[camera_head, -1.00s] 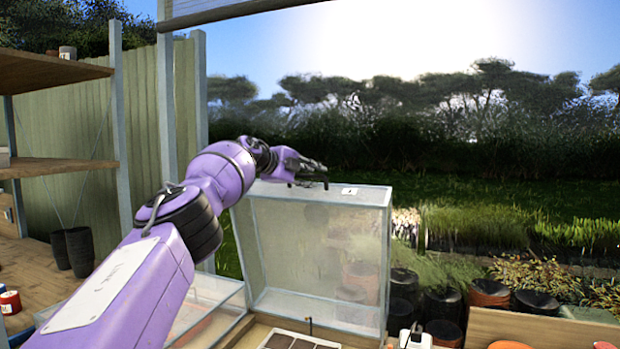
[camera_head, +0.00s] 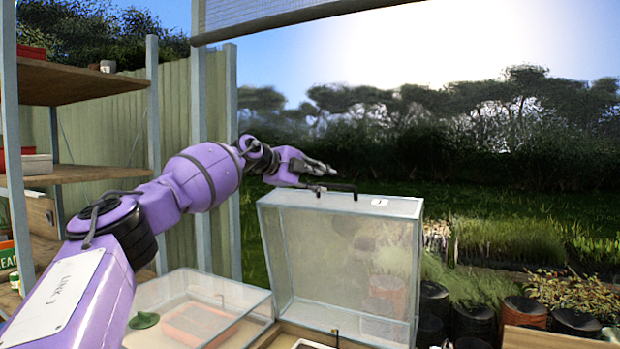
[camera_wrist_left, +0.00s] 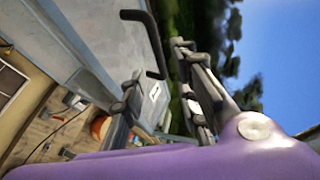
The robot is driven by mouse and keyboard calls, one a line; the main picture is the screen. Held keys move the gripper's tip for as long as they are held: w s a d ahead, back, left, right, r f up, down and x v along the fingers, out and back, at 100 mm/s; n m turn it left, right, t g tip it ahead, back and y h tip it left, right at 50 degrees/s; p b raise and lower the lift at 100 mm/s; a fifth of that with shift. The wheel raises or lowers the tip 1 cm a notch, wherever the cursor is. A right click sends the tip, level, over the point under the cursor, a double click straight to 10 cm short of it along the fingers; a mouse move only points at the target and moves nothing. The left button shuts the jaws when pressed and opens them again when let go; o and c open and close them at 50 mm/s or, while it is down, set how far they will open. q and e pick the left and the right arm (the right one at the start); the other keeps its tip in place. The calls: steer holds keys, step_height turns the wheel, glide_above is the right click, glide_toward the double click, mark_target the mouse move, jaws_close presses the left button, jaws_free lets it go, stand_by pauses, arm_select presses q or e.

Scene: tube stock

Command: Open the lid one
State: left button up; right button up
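The clear lid (camera_head: 340,255) stands raised, nearly upright, behind its case in the head view. A small white label (camera_head: 380,202) with a dark mark sits on its upper edge, beside a black bar handle (camera_head: 335,188). My left gripper (camera_head: 325,168) is just above and behind the handle, apart from it. In the left wrist view the handle (camera_wrist_left: 152,45) shows beyond my gripper (camera_wrist_left: 158,82), whose fingers are spread with nothing between them. The lid (camera_wrist_left: 90,35) fills the upper left there. My right gripper is not in view.
A second clear case (camera_head: 240,295) with a closed top stands to the left, holding an orange tray (camera_head: 198,322) and a green item (camera_head: 144,320). Wooden shelves (camera_head: 85,82) stand at the left. Several dark pots (camera_head: 432,300) stand beyond at the right.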

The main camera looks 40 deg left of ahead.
arm_select(q)
steer(key=shift+v, duration=1.65)
steer(key=shift+f, duration=0.1)
